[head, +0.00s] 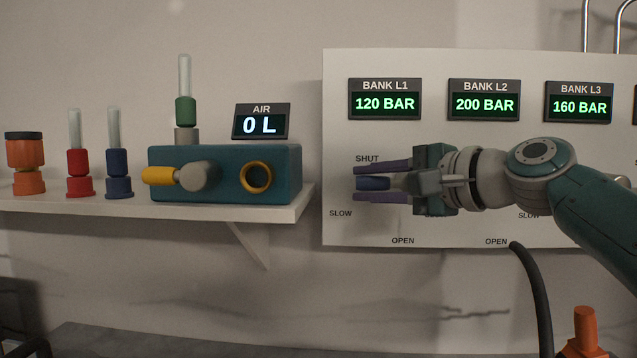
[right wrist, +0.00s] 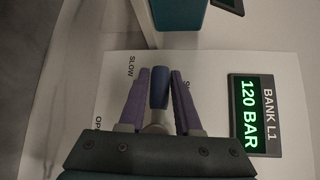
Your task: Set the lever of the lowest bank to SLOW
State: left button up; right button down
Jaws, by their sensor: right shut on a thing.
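The BANK L1 display (head: 385,99) reads 120 BAR, the lowest reading beside BANK L2 (head: 484,99) at 200 and BANK L3 (head: 579,102) at 160. Below the L1 display is its lever, with a blue grip (head: 372,183) that points left, between the SHUT and SLOW marks. My right gripper (head: 368,182) is shut on this lever, with one purple finger above and one below the grip. In the right wrist view the blue grip (right wrist: 160,88) lies between the fingers (right wrist: 158,90). The gripper hides the lever's pivot. My left gripper is out of view.
The white panel (head: 345,120) carries the displays; my right arm covers the other banks' levers. At left, a shelf (head: 225,212) holds a teal block (head: 222,160), an AIR display (head: 261,121) reading 0 L, and coloured fittings. A dark hose (head: 538,290) hangs below the panel.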

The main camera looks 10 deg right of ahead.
dwell(0.5)
dwell(0.3)
jog(key=shift+n+h+p, duration=0.3)
jog(key=shift+p, duration=0.6)
jog(key=n+g+p, duration=0.1)
jog(key=p, duration=0.1)
jog(key=f+g+h+p, duration=0.1)
jog(key=p, duration=0.2)
jog(key=shift+d+f+n+h, duration=0.2)
jog(key=shift+n+h, duration=0.1)
jog(key=shift+n, duration=0.1)
jog(key=shift+s+d+f+n+g+h+p, duration=0.15)
jog(key=shift+f+n+g+h+p, duration=0.25)
jog(key=shift+f+h+p, duration=0.55)
jog(key=shift+r+y, duration=0.25)
